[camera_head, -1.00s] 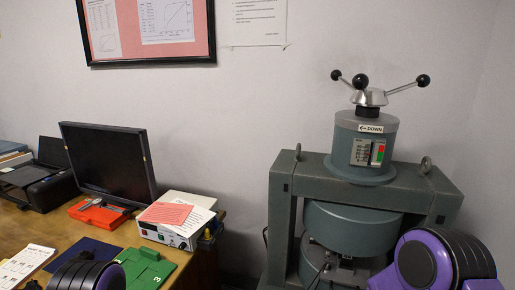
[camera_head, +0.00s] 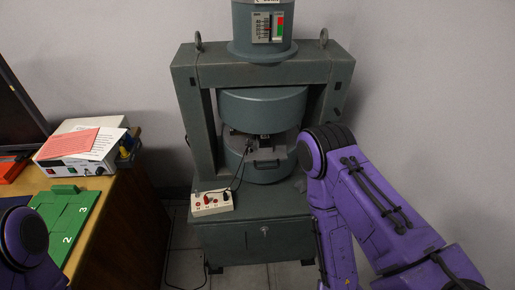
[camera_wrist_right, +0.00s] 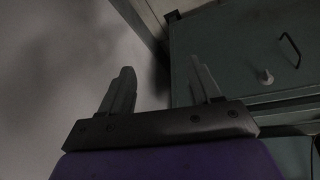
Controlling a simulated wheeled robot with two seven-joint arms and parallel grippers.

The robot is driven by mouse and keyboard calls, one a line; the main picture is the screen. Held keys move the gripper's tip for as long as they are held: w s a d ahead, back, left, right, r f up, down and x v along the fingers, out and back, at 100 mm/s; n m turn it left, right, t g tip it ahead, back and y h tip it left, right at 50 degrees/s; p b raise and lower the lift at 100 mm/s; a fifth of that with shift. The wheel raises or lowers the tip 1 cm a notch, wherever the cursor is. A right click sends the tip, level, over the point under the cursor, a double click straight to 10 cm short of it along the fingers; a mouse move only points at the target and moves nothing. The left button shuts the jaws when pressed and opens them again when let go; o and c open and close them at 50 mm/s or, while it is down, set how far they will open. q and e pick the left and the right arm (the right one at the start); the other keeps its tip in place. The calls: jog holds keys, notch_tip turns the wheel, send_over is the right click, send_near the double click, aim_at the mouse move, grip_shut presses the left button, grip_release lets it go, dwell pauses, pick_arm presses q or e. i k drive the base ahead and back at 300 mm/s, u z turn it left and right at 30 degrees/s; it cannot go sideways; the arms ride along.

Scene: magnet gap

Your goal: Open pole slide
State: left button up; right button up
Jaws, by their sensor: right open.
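The large grey-green magnet (camera_head: 262,105) stands in a heavy frame, with two round pole drums facing each other across a gap. In the gap is a pale block with a dark bar handle (camera_head: 267,163) at its front, likely the pole slide. Thin cables run from the gap area. My right arm reaches in from the right and bends downward beside the magnet; its gripper is out of the head view. In the right wrist view my right gripper (camera_wrist_right: 162,82) is open, with nothing between its fingers, near a grey-green panel with a dark handle (camera_wrist_right: 290,50). My left gripper is not in view.
The magnet stands on a cabinet (camera_head: 245,243). A white socket box (camera_head: 212,203) lies on its left front ledge. At left is a wooden desk (camera_head: 118,215) with an instrument box (camera_head: 82,150) and a green board (camera_head: 68,215). Floor shows between desk and cabinet.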

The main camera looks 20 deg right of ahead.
aim_at(277, 150)
jog(key=u, duration=1.8)
jog(key=k, duration=0.4)
jog(key=z, duration=1.85)
jog(key=i, duration=0.5)
jog(key=u, duration=0.05)
